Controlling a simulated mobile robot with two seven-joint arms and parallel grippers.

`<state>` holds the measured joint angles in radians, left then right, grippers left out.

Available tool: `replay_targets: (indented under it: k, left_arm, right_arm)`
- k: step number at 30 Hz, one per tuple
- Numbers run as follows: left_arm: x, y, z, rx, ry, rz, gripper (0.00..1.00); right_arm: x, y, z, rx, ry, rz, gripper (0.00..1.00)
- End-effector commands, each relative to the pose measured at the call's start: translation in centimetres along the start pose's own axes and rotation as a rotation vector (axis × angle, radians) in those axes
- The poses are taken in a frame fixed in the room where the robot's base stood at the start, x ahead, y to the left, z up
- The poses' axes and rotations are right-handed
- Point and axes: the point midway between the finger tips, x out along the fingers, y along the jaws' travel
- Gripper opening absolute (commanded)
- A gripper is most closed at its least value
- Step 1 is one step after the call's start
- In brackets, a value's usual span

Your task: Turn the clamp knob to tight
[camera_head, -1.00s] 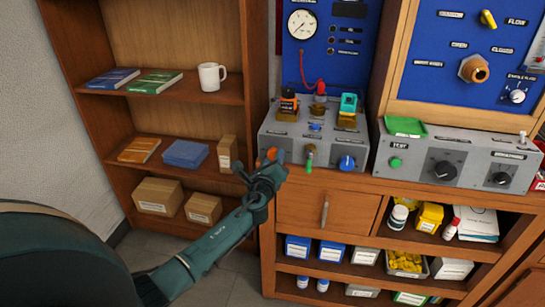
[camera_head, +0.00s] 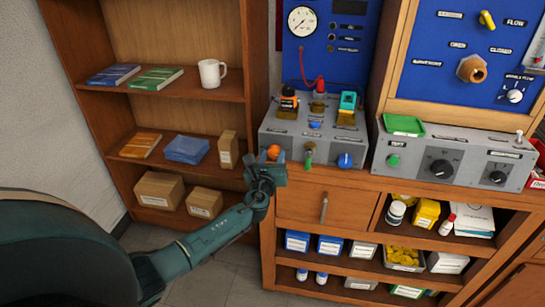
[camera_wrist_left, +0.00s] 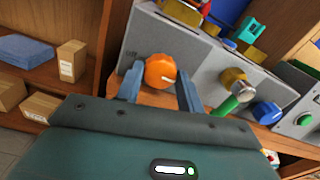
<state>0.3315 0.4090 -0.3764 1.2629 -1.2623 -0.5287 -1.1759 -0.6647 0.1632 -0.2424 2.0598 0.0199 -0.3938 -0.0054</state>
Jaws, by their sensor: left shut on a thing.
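An orange round knob (camera_head: 273,151) sits on the front face of the grey bench box (camera_head: 330,140), at its left end. My left gripper (camera_head: 272,158) is shut on this knob, one finger on each side. In the left wrist view, the orange knob (camera_wrist_left: 160,70) shows between the two blue-grey fingers, with a pale mark on its face pointing right. A green-handled lever (camera_head: 309,159) and a blue knob (camera_head: 345,160) are to its right on the same face. The small labels are too blurred to read. My right gripper is not in view.
A drawer with a handle (camera_head: 323,208) is below the box. A bookshelf (camera_head: 165,100) with books, a mug and cartons stands to the left. Gauge hardware and small clamped parts stand on top of the box. A second grey box (camera_head: 455,160) is at right.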

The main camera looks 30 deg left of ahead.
Motion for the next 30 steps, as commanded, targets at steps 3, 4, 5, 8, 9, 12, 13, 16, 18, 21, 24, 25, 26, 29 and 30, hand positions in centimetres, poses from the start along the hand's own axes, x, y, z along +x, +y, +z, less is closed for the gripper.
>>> replay_targets:
  k: [3,4,5,8,9,12,13,16,18,21,24,25,26,29,30]
  left_arm:
    - [0.1,0.0,0.2,0.006,-0.004,0.000,0.15]
    - [0.1,0.0,0.2,0.006,-0.004,0.000,0.15]
    - [0.1,0.0,0.2,0.006,-0.004,0.000,0.15]
    - [0.1,0.0,0.2,0.006,-0.004,0.000,0.15]
    - [0.1,0.0,0.2,0.006,-0.004,0.000,0.15]
    - [0.1,0.0,0.1,0.005,-0.003,0.000,0.46]
    - [0.1,0.0,0.1,0.004,-0.003,0.000,0.48]
    - [0.0,0.0,0.1,0.004,-0.002,0.000,0.56]
    - [0.0,0.0,0.1,0.003,-0.002,0.000,0.59]
    - [0.0,0.0,0.0,0.003,-0.001,0.000,0.59]
    - [0.0,0.0,0.0,0.003,-0.001,0.000,0.59]
    - [-0.1,0.0,0.0,0.003,-0.001,0.000,0.59]
    - [-0.2,0.0,0.0,0.002,-0.001,0.000,0.59]
    - [-1.2,0.0,0.0,0.003,0.001,-0.001,0.59]
    - [-1.8,0.0,0.0,0.003,0.000,-0.002,0.59]
  right_arm:
    - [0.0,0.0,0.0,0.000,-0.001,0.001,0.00]
    - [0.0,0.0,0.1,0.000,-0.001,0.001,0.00]
    - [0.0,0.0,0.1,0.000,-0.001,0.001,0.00]
    - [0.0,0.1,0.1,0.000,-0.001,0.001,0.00]
    - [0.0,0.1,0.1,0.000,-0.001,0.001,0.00]
    - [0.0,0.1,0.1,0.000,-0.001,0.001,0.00]
    - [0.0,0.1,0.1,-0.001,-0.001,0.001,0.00]
    - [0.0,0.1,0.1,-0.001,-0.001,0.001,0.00]
    - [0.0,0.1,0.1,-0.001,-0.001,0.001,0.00]
    - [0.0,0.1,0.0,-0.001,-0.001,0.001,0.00]
    - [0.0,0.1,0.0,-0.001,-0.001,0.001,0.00]
    - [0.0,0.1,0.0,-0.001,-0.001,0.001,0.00]
    - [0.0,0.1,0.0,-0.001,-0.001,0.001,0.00]
    - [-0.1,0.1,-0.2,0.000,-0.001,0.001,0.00]
    - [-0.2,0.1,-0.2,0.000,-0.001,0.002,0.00]
